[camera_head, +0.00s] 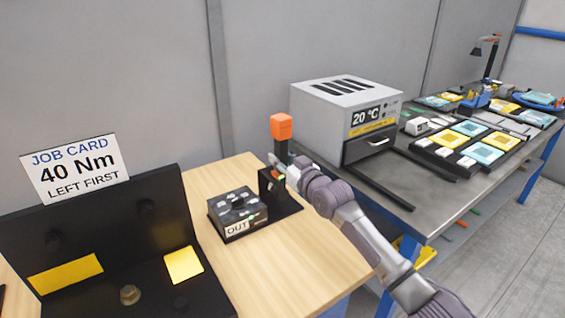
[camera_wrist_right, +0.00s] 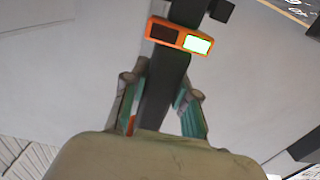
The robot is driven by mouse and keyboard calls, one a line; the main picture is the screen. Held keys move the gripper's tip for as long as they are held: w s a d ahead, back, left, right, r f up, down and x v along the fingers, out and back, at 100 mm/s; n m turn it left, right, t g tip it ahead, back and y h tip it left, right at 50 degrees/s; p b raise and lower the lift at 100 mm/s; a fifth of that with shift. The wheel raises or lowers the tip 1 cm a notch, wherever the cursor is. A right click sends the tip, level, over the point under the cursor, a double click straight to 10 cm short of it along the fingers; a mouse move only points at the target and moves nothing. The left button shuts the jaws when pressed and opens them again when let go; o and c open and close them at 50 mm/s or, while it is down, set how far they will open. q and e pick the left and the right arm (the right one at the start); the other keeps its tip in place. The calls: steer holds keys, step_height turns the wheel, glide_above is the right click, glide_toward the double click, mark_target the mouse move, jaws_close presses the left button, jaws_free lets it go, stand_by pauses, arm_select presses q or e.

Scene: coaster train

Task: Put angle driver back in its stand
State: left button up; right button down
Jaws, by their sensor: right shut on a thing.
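The angle driver (camera_head: 281,127) has an orange block at its top and a dark body, and it stands upright in the head view. My right gripper (camera_head: 279,168) is shut on its dark body, below the orange block. In the right wrist view the driver's dark body (camera_wrist_right: 164,88) runs between the fingers (camera_wrist_right: 160,100), with an orange band and a lit green display beyond them. The black stand (camera_head: 287,207) is on the wooden table directly below the driver. The driver's lower end is hidden, so I cannot tell whether it is seated. My left gripper is out of view.
A black box with knobs marked OUT (camera_head: 238,213) sits just left of the stand. A black fixture with a job card (camera_head: 74,168) is at the left. A grey oven (camera_head: 345,115) and trays of tiles stand on the metal bench at the right.

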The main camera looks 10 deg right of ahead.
steer(key=shift+w+a+r+b, duration=0.2)
steer(key=shift+w+b, duration=0.1)
steer(key=shift+w, duration=0.1)
steer(key=shift+w+a+r+b, duration=0.1)
steer(key=shift+w+r+b, duration=0.05)
steer(key=shift+w+b, duration=0.2)
stand_by(0.5)
steer(key=shift+f+b, duration=0.35)
steer(key=shift+f, duration=0.55)
stand_by(1.3)
steer(key=c, duration=0.8)
jaws_free()
steer(key=shift+s, duration=0.1)
steer(key=shift+f, duration=0.15)
